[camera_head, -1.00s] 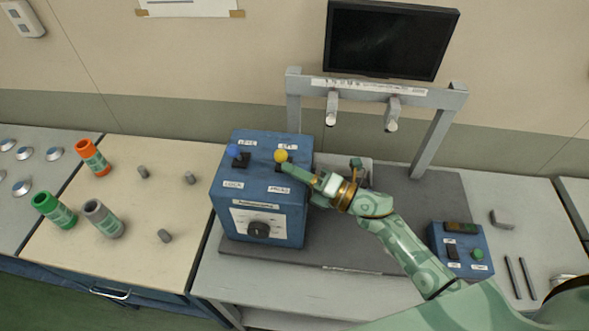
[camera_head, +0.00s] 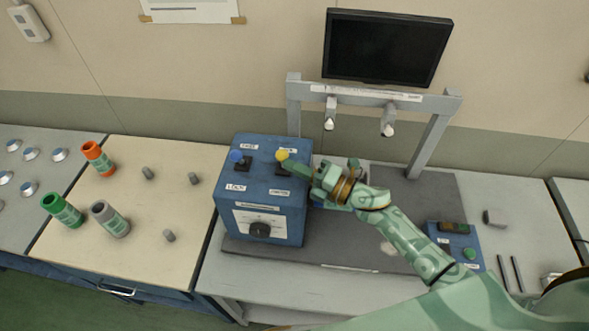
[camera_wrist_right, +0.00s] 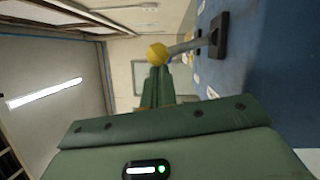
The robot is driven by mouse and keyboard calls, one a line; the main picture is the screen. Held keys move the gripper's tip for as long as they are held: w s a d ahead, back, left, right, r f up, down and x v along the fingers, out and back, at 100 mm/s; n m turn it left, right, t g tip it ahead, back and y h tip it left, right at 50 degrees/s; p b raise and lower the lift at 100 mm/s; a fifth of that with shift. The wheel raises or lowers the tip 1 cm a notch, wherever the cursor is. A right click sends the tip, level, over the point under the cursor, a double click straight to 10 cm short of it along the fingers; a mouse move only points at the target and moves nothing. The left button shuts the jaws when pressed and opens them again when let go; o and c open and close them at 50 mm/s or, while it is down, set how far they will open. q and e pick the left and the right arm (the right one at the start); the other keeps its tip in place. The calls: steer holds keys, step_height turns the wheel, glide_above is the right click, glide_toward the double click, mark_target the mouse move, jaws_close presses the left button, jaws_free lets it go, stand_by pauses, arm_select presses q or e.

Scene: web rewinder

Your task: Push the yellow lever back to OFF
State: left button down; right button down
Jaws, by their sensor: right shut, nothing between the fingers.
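The yellow lever (camera_head: 282,155) stands on top of the blue control box (camera_head: 240,207), on its right side. In the right wrist view the lever's yellow knob (camera_wrist_right: 157,52) is at the fingertips, with its grey stem running to a dark base on the blue panel. My right gripper (camera_head: 291,163) is shut and empty, its tips close beside or against the knob; I cannot tell if they touch. The gripper also shows in the right wrist view (camera_wrist_right: 158,72). My left gripper is not in view. Panel labels are too small to read surely.
A blue-knobbed lever (camera_head: 236,157) stands left of the yellow one. A black dial (camera_head: 260,230) is on the box's front. A grey frame (camera_head: 437,135) stands behind my right arm. A small blue box (camera_head: 436,232) is at right. Coloured tubes (camera_head: 62,209) stand on the left table.

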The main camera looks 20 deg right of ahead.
steer(key=w+r+m+p, duration=0.1)
steer(key=m+p, duration=0.1)
steer(key=p, duration=0.1)
steer(key=shift+w+d+r+m+g+h+p, duration=0.3)
steer(key=shift+w+d+r+h, duration=0.05)
steer(key=shift+d+r+h, duration=0.05)
steer(key=shift+w+d+m+p, duration=0.2)
steer(key=shift+w+m+p, duration=0.35)
steer(key=shift+m, duration=0.15)
steer(key=shift+w+d+m+g, duration=0.1)
steer(key=shift+w+m+g, duration=0.15)
steer(key=shift+m+g, duration=0.15)
steer(key=shift+w+d+f+h+b, duration=0.1)
steer(key=shift+w+d+h+b, duration=0.1)
steer(key=shift+w, duration=0.25)
steer(key=shift+w+d+f+h+b, duration=0.1)
steer(key=shift+w+d+b, duration=0.05)
steer(key=shift+w, duration=0.25)
steer(key=shift+r, duration=0.15)
